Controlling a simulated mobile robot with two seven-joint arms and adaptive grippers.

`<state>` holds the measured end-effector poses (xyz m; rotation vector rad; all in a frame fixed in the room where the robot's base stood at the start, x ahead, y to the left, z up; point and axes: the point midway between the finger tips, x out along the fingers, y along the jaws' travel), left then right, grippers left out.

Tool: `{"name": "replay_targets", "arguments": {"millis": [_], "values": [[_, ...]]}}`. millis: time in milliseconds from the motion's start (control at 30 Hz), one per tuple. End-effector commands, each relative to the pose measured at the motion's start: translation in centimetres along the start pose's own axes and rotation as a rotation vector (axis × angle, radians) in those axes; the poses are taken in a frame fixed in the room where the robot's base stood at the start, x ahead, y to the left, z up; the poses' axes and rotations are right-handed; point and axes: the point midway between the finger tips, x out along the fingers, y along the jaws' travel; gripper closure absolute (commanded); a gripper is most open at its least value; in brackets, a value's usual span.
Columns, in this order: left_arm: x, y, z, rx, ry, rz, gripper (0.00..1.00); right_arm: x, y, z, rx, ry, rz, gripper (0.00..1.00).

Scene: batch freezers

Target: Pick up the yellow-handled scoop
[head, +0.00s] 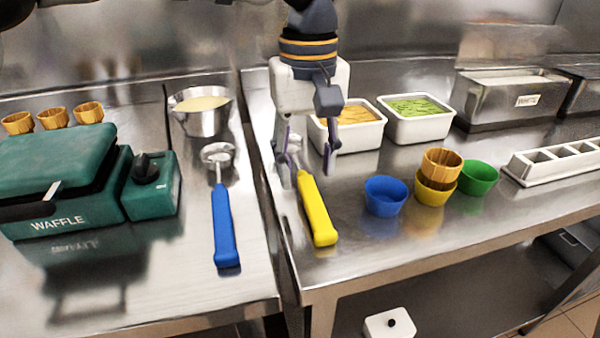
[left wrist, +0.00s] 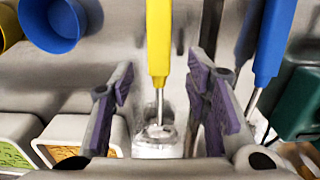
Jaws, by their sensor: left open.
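The yellow-handled scoop (head: 318,210) lies on the right steel table near its left edge, its handle toward the front edge. In the left wrist view its yellow handle (left wrist: 159,45) points up the picture, with the metal shaft and scoop head (left wrist: 157,135) between my fingers. My left gripper (head: 307,165) points down over the scoop's head end, open, with one finger on each side. In the left wrist view the open fingers (left wrist: 160,95) show clear gaps to the scoop. The head of the scoop is partly hidden by the gripper in the head view. My right gripper is not in view.
A blue-handled scoop (head: 225,225) lies on the left table beside the green waffle maker (head: 60,180) and a metal bowl (head: 201,122). Blue (head: 386,197), yellow (head: 433,194) and green (head: 478,178) cups stand right of the yellow scoop. White tubs (head: 358,138) stand behind.

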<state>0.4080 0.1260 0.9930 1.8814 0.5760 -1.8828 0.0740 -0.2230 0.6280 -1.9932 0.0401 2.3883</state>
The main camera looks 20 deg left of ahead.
Motion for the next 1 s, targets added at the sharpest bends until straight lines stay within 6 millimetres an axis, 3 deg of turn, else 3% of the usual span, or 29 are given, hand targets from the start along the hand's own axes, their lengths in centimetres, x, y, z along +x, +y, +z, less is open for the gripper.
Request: {"name": "replay_targets", "arguments": {"millis": [200, 433, 633, 1000], "values": [[3.6, 0.0, 0.1, 0.000, 0.002, -0.001, 0.57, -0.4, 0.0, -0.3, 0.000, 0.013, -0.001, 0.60], [4.0, 0.1, 0.0, 0.000, 0.002, 0.000, 0.57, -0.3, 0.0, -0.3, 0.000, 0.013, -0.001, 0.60], [4.0, 0.1, 0.0, -0.001, 0.002, 0.000, 1.00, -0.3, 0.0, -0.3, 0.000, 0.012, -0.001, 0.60], [3.6, 0.1, 0.0, -0.001, 0.002, 0.001, 1.00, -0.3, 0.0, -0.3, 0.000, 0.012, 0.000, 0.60]]}}
